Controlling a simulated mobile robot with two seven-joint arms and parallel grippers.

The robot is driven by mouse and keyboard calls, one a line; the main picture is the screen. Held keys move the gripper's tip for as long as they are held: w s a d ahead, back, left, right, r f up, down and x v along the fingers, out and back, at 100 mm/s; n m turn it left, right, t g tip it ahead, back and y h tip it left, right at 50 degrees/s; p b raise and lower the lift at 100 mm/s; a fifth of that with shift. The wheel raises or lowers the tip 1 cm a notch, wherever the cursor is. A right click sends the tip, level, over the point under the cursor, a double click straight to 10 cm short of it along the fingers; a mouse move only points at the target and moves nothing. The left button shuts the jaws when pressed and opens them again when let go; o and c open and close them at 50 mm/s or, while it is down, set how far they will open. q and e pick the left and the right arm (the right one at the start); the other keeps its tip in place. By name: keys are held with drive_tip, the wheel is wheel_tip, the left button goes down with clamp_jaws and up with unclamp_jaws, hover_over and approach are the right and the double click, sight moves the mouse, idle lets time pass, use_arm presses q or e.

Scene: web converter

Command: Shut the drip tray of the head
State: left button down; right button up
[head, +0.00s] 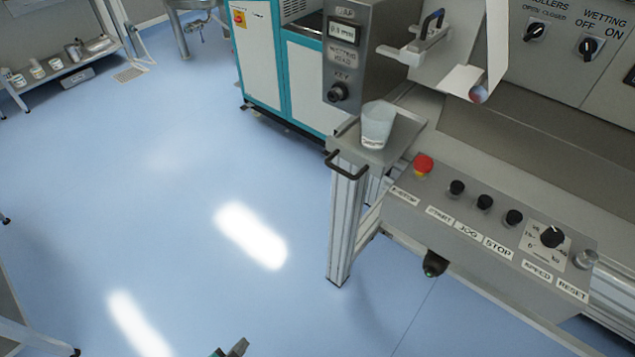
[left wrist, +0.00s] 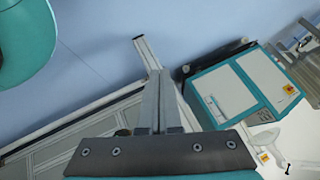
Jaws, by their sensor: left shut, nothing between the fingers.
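The drip tray appears to be the flat grey metal tray (head: 402,137) below the wetting head box (head: 352,50) in the head view. It juts out at the top of a metal frame leg, with a dark bar handle (head: 345,166) on its front left side. A translucent cup (head: 377,125) stands on it. My left gripper (head: 238,346) shows only as a tip at the bottom edge, well below the tray and apart from it. In the left wrist view its fingers (left wrist: 160,80) are together and empty. My right gripper is not in view.
A control panel (head: 480,235) with a red button (head: 423,164) and several black knobs juts out right of the tray. A metal leg (head: 345,225) stands under the tray. A teal and white cabinet (head: 265,60) is behind.

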use_arm(q)
drive_tip(key=w+d+r+m+t+h+b, duration=0.15)
drive_tip(key=w+r+m+t, duration=0.25)
drive_tip(key=w+r, duration=0.4)
drive_tip(key=w+d+r+m+t+h+b, duration=0.1)
drive_tip(key=d+r+m+t+h, duration=0.2)
drive_tip(key=r, duration=0.5)
drive_tip(key=w+d+r+m+h, duration=0.1)
drive_tip(key=d+r+m+h, duration=0.2)
drive_tip(key=r+m, duration=0.35)
drive_tip(key=w+d+r+m+t+h+b, duration=0.1)
drive_tip(key=d+r+m+t+h, duration=0.15)
drive_tip(key=r, duration=0.65)
drive_tip(key=d+x, duration=0.1)
drive_tip(key=x, duration=1.3)
drive_tip(key=shift+d+g+b, duration=0.2)
drive_tip(key=shift+g+b, duration=0.2)
drive_tip(key=shift+g, duration=0.05)
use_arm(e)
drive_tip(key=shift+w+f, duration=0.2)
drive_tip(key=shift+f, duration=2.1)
use_arm(q)
drive_tip(key=shift+f, duration=0.15)
